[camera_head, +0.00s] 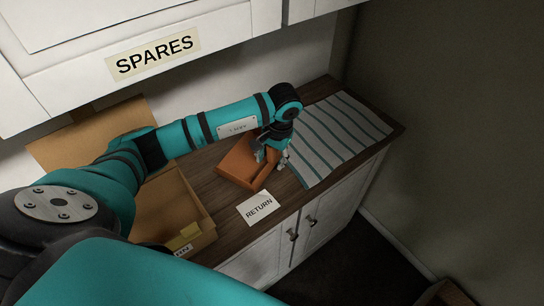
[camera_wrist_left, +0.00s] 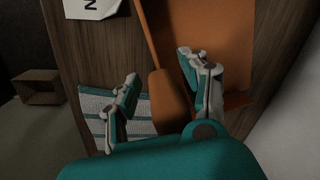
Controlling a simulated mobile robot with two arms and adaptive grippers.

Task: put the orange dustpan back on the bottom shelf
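The orange dustpan (camera_head: 238,163) lies on the dark wooden counter, left of the striped cloth. In the left wrist view its wide pan (camera_wrist_left: 210,30) fills the upper right, and its handle (camera_wrist_left: 168,98) points down between my fingers. My left gripper (camera_head: 271,160) is at the dustpan's right end, over the handle. In the wrist view the left gripper (camera_wrist_left: 160,80) is open, with a finger on each side of the handle; a gap shows on the left side. My right gripper is not in view. No shelf can be clearly made out.
A striped cloth (camera_head: 340,130) covers the counter's right end. A "RETURN" card (camera_head: 259,208) lies by the front edge. An open cardboard box (camera_head: 208,224) stands at the left. A cabinet labelled "SPARES" (camera_head: 154,53) hangs above. A brown wooden box (camera_head: 447,292) is on the floor.

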